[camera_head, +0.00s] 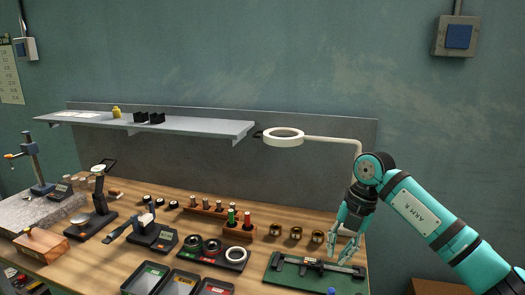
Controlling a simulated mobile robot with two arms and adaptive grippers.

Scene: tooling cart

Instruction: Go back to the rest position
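My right gripper (345,254), on a teal arm from the right, points down over the right part of the green mat (285,280). Its fingers look spread apart, with no object seen between them. A dark caliper-like tool (312,265) lies on the mat, just below and beside the fingertips. I cannot tell whether they touch it. My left gripper is not in view.
The wooden bench (200,257) holds several gauges, dark trays (184,284), black rings (212,247) and brass rings (317,236). A ring lamp (283,137) arches behind my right gripper. A grey shelf (200,127) runs along the back.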

